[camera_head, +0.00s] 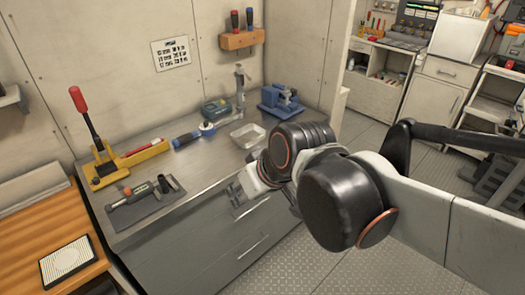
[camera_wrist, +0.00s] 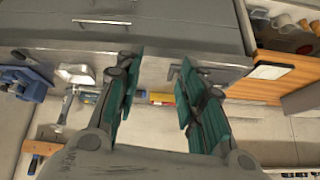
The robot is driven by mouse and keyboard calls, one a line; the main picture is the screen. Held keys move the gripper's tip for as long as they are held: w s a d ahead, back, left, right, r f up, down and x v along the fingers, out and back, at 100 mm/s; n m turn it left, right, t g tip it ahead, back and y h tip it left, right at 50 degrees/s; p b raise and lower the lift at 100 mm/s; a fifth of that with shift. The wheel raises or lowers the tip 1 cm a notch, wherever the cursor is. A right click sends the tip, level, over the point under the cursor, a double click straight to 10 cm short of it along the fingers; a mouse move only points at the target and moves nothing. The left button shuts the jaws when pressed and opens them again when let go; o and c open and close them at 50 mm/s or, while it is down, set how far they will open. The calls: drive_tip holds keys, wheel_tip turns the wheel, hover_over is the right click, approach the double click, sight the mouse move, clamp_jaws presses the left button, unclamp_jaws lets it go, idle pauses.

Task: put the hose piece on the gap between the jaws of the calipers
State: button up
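A dark grey mat (camera_head: 140,212) lies on the steel counter's left front part. On it lies a long tool with an orange end and a teal band (camera_head: 130,194), perhaps the calipers. Beside its right end are small dark and grey pieces (camera_head: 168,184); one may be the hose piece, but they are too small to tell apart. My gripper (camera_head: 240,194) is in front of the counter's drawers, to the right of the mat. In the wrist view, my gripper's teal-padded fingers (camera_wrist: 160,98) stand wide apart with nothing between them.
A yellow rack (camera_head: 125,160) with a red-handled lever (camera_head: 84,112) stands behind the mat. A blue-handled tool (camera_head: 187,138), a metal tray (camera_head: 248,135) and a blue vise (camera_head: 280,99) are farther right. A wooden bench (camera_head: 50,235) adjoins on the left. The counter's front middle is clear.

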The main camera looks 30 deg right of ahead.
drive_tip(key=shift+m+t+h, duration=0.3)
drive_tip(key=shift+m+h, duration=0.4)
drive_tip(key=shift+h, duration=0.1)
drive_tip(key=shift+s+d+r, duration=0.1)
drive_tip(key=shift+s+d, duration=0.55)
drive_tip(key=shift+s, duration=0.3)
drive_tip(key=shift+s+d+r, duration=0.1)
drive_tip(key=shift+s+d, duration=0.5)
drive_tip(key=shift+s, duration=0.35)
